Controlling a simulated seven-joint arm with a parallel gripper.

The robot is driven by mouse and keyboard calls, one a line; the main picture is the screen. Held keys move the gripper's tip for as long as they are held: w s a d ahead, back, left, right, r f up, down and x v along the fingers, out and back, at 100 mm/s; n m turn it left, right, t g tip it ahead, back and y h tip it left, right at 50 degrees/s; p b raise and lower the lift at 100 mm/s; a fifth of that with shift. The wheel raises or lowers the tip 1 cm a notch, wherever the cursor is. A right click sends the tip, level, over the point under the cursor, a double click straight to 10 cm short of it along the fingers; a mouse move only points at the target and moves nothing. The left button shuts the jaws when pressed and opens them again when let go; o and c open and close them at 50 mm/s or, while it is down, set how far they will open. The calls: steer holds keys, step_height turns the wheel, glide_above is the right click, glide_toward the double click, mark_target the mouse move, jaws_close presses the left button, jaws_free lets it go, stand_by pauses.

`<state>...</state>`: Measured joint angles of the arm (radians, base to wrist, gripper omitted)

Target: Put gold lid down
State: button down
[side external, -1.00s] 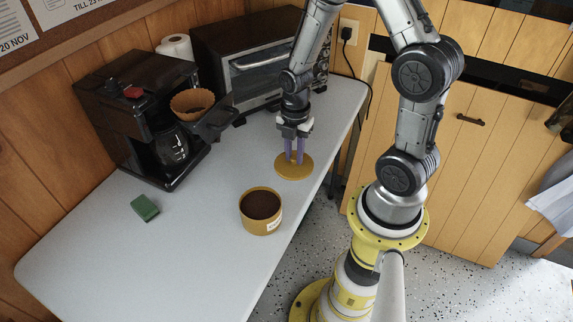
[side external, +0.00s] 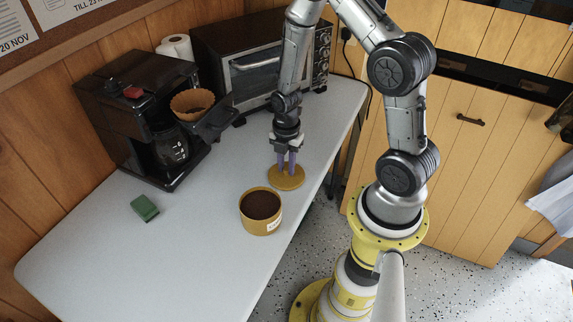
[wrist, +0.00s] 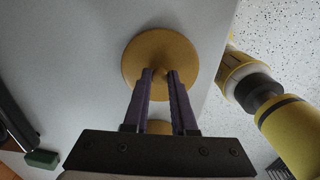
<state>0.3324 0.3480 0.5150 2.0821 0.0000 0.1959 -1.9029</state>
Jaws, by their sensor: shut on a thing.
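The gold lid (side external: 287,179) is a flat round disc at the table's right side, just behind the open gold canister (side external: 261,212) of dark brown grounds. My gripper (side external: 286,169) points down over the lid, its purple fingers shut on the lid's small knob. In the wrist view the lid (wrist: 160,52) lies at the fingertips of my gripper (wrist: 160,74), and the knob is mostly hidden between them. I cannot tell whether the lid touches the table or is a little above it. The canister is mostly hidden behind my gripper in the wrist view.
A black coffee maker (side external: 128,115) with a filter basket (side external: 192,103) pulled out stands at the back left. A toaster oven (side external: 258,65) is behind my gripper. A green sponge (side external: 145,208) lies at the left. The front of the white table (side external: 165,275) is clear.

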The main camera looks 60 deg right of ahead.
steer(key=c, duration=0.7)
jaws_free()
steer(key=shift+f, duration=0.1)
step_height(320, 180, up, 12)
step_height(320, 180, up, 12)
steer(key=r+m+t, duration=0.1)
steer(key=m+t, duration=0.2)
steer(key=m, duration=0.6)
glide_above(286, 169)
steer(key=s+a, duration=0.4)
steer(key=a, duration=0.2)
steer(key=shift+s+a+r+m+t, duration=0.45)
steer(key=shift+s+a+r+m, duration=0.3)
steer(key=shift+s+m, duration=0.75)
steer(key=shift+s+a+r+m+t, duration=0.5)
steer(key=shift+s+r+m, duration=0.45)
steer(key=shift+s+m, duration=0.5)
steer(key=shift+s+a+r+m+t, duration=0.35)
steer(key=shift+s+a+r+m, duration=0.45)
steer(key=shift+s+m, duration=0.7)
steer(key=shift+w, duration=0.1)
